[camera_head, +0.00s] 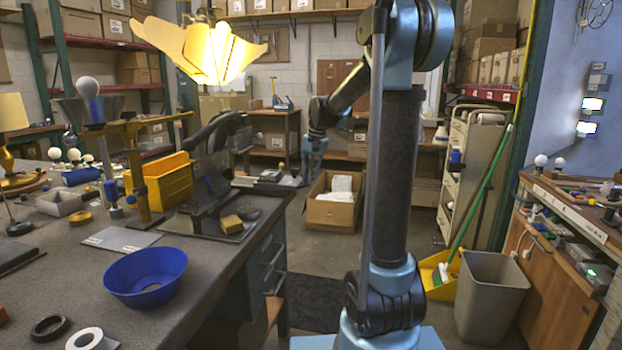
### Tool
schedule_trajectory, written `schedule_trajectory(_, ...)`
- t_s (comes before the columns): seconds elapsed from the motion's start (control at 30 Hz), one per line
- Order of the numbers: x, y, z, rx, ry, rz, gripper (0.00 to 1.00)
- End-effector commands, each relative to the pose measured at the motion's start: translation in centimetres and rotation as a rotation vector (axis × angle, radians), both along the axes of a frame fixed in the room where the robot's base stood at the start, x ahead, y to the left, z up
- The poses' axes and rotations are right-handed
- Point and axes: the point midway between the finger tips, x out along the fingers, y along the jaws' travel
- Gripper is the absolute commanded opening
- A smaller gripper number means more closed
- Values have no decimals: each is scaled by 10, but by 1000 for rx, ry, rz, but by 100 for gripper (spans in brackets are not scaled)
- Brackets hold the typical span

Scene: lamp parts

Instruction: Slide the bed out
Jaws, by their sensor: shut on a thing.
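A dark machine (208,182) with an upright plate stands on the workbench near its right edge. My blue and black arm rises in front, bends over at the top and comes down beyond the bench edge. My gripper (272,178) is small and dark at the right of the machine, by the bench edge. It is shut on a part that appears to belong to the bed; the fingertips and exact contact are hard to make out.
A blue bowl (146,277), a black ring (50,328) and a white ring (90,340) lie on the near bench. An open carton (333,205) and grey waste bin (487,295) are on the floor.

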Motion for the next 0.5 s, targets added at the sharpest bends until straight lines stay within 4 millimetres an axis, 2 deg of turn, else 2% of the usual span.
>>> schedule_trajectory(0.03, 5, -4, 2, -6, -10, -6, 0)
schedule_trajectory(0.37, 5, -7, 2, -8, -10, -10, 0)
schedule_trajectory(0.4, 5, -8, 2, -8, -10, -10, 20)
schedule_trajectory(0.43, 5, -7, 2, -9, -10, -10, 27)
schedule_trajectory(0.5, 5, -7, 2, -8, -10, -9, 31)
